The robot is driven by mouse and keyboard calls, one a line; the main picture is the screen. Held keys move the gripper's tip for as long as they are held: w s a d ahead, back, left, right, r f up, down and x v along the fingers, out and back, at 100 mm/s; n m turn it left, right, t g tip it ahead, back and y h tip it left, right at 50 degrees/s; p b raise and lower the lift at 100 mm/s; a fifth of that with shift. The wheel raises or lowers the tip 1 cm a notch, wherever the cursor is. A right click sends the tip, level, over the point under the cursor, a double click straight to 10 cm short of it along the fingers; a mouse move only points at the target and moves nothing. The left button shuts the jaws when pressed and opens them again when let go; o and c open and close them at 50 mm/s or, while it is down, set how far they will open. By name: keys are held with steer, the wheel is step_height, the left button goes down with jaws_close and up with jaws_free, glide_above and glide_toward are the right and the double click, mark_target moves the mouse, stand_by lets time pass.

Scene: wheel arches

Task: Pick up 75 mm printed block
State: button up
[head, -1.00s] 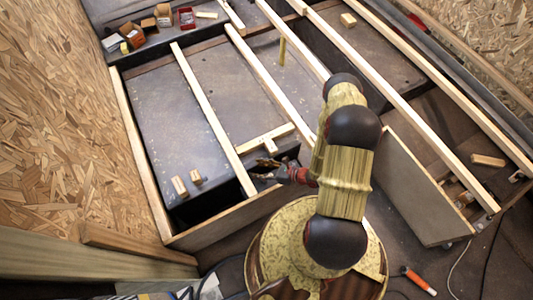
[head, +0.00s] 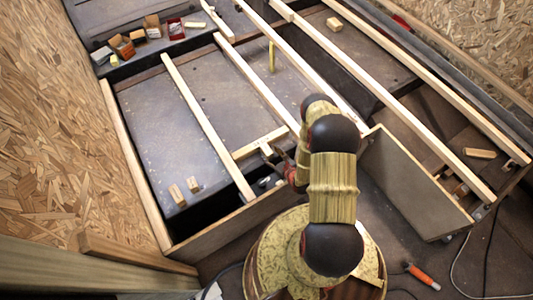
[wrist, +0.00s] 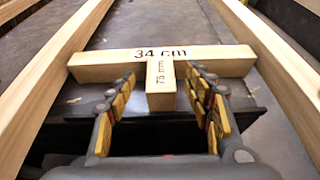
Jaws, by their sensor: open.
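The 75 mm printed block (wrist: 160,92) is a short pale wooden piece marked "75 mm". In the wrist view its near end points towards me, and its far end meets a longer wooden bar (wrist: 105,65) printed "34 cm". My gripper (wrist: 161,78) is open, with one yellow-padded finger on each side of the block and gaps between. In the head view my gripper (head: 272,154) is at the near side of the 34 cm bar (head: 250,146). There the block is small and partly hidden by my fingers.
Long wooden rails (head: 210,127) run on both sides of the block. A dark opening lies below my fingers. Two small blocks (head: 177,194) stand to the left. Small boxes (head: 122,46) sit at the back left. A panel (head: 412,188) stands right of my arm.

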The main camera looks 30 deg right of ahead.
mark_target(268, 151)
steer(key=x, duration=0.1)
steer(key=b+x, duration=0.1)
steer(key=x, duration=0.1)
steer(key=shift+w+f, duration=0.2)
steer(key=shift+f, duration=0.15)
steer(key=c, duration=0.3)
jaws_close()
steer(key=shift+r, duration=0.1)
